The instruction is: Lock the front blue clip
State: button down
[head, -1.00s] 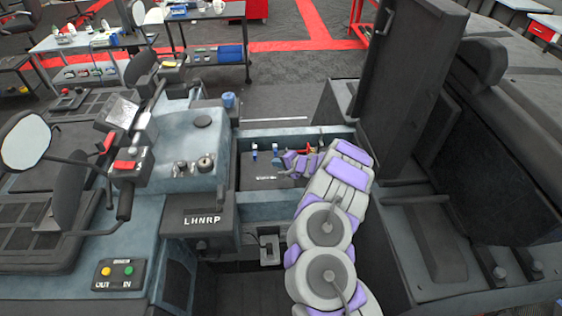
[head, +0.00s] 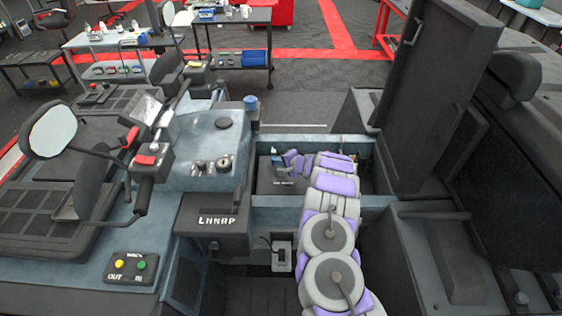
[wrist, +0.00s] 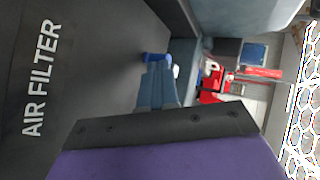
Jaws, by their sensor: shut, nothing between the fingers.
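The air filter box (head: 266,183) is a dark cover with white lettering, inside an open compartment; its AIR FILTER label (wrist: 40,78) is large in the wrist view. A blue clip (head: 273,152) stands at its far edge. In the wrist view a clip with a bright blue tip (wrist: 154,57) and grey-blue body (wrist: 157,86) shows just beyond my finger, which hides its lower end. My gripper (head: 287,160) is shut and empty, beside the clip. Its purple and black finger (wrist: 165,130) fills the bottom of the wrist view. I cannot tell whether it touches the clip.
The compartment walls (head: 300,141) enclose my gripper closely. A tall dark lid (head: 425,90) stands open on the right. A control console (head: 205,150) with a mirror (head: 52,130) is on the left. Tables with tools (head: 235,40) stand far behind.

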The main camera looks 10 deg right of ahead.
jog(key=shift+w, duration=0.1)
jog(key=shift+w+b, duration=0.35)
jog(key=shift+b, duration=0.15)
jog(key=shift+w+d+f+b, duration=0.15)
jog(key=shift+w+d+b, duration=0.15)
jog(key=shift+w, duration=0.35)
jog(key=shift+a, duration=0.1)
